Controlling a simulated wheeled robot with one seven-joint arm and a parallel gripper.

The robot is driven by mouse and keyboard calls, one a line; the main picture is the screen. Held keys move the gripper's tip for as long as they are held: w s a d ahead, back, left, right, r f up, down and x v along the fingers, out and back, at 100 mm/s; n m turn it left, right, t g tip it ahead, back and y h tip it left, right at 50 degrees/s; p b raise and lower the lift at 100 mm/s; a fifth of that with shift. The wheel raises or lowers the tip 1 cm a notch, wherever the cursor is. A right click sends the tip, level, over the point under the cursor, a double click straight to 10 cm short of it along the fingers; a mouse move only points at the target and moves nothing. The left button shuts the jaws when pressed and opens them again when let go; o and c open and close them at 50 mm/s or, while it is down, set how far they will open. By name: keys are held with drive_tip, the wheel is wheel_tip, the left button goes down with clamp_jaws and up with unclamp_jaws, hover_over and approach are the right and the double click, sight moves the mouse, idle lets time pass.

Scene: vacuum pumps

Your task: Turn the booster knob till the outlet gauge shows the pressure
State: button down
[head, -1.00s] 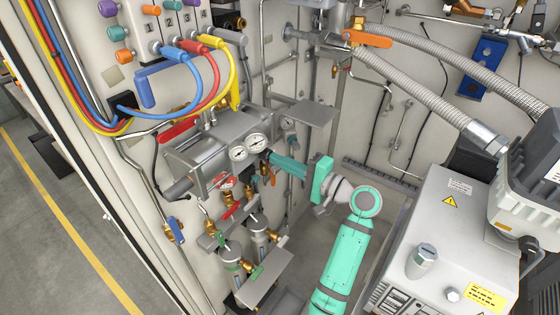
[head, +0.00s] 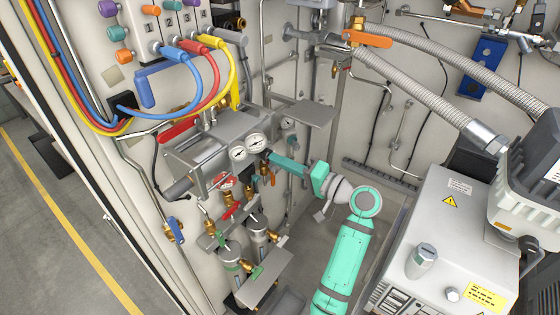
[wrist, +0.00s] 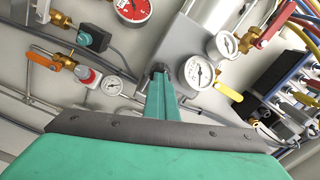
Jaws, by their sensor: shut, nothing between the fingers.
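The booster is a grey metal box (head: 196,150) on the wall, with two white dial gauges on its end, a left one (head: 238,153) and a right one (head: 256,142). In the wrist view the gauges (wrist: 197,72) and (wrist: 222,45) sit right of my fingers. Their readings are too small to tell, and I cannot tell which is the outlet gauge. My gripper (head: 269,156) is shut and empty, its fingertips close to the box end. A small dark knob-like part (wrist: 160,68) shows at the fingertips in the wrist view. I cannot tell if they touch.
Red-handled valves (head: 228,182) and two filter bowls stand below the booster. A red gauge (wrist: 133,8) and an orange valve handle (wrist: 37,60) show left in the wrist view. A large pump (head: 440,230) stands right of my arm. Coloured hoses hang upper left.

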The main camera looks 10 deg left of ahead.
drive_tip(key=n, duration=0.4)
drive_tip(key=shift+n, duration=0.3)
drive_tip(key=c, duration=2.1)
unclamp_jaws()
drive_tip(key=shift+d, duration=0.2)
drive_tip(key=shift+v, duration=0.85)
drive_tip(key=shift+s, duration=0.1)
